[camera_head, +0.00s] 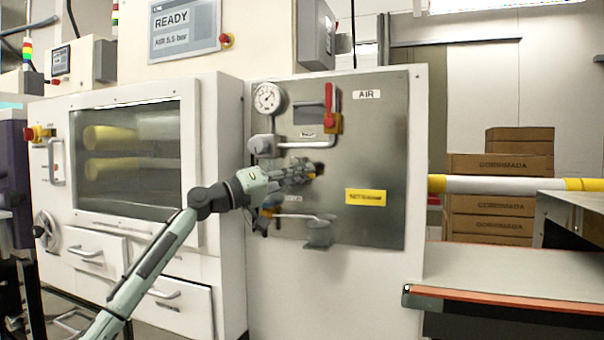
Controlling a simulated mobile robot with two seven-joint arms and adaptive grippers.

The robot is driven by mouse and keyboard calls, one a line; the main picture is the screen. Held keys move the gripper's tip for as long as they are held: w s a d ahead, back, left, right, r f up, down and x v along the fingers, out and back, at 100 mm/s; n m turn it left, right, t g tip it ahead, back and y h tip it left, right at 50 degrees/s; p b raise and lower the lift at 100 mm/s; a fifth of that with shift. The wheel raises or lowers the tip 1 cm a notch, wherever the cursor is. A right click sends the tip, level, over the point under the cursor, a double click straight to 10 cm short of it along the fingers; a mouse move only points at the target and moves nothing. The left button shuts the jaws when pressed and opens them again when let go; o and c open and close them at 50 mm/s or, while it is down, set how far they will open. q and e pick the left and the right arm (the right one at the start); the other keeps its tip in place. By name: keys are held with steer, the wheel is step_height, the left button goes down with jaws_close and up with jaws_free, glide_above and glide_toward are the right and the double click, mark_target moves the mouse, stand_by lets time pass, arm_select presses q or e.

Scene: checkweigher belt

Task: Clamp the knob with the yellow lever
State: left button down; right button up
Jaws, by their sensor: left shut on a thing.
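My left arm reaches in from the lower left to the metal air panel (385,140). My left gripper (312,171) is at the middle of the panel, its fingers pointing right. It is shut on a small dark knob (319,168) with a bit of yellow-orange beside it. The fingers hide most of the knob, and I cannot make out a full yellow lever or which way it points. My right gripper is not in view.
Above the gripper are a round gauge (268,97) and an upright red lever (328,104). Below it are a pipe and a grey cup-like fitting (320,232). A yellow label (366,197) is to the right. A belt (510,275) stands at the lower right.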

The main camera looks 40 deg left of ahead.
arm_select(q)
steer(key=shift+s+a+f+m+g+y+p, duration=0.1)
steer(key=shift+a+m+g+y+p, duration=0.45)
steer(key=shift+m+g+p, duration=0.65)
steer(key=shift+s+a+f+m+g+y+p, duration=0.15)
steer(key=shift+a+m+g+y+p, duration=0.25)
steer(key=shift+m+g+y+p, duration=0.75)
steer(key=shift+s+a+f+m+g+y+p, duration=0.1)
steer(key=shift+a+m+g+p, duration=0.65)
steer(key=shift+m, duration=0.9)
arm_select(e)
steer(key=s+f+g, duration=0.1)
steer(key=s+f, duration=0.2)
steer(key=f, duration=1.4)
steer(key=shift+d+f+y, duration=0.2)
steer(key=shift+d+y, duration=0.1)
arm_select(q)
steer(key=shift+d, duration=0.2)
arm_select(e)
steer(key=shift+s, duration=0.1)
arm_select(q)
steer(key=c, duration=1.6)
jaws_free()
steer(key=shift+o, duration=0.2)
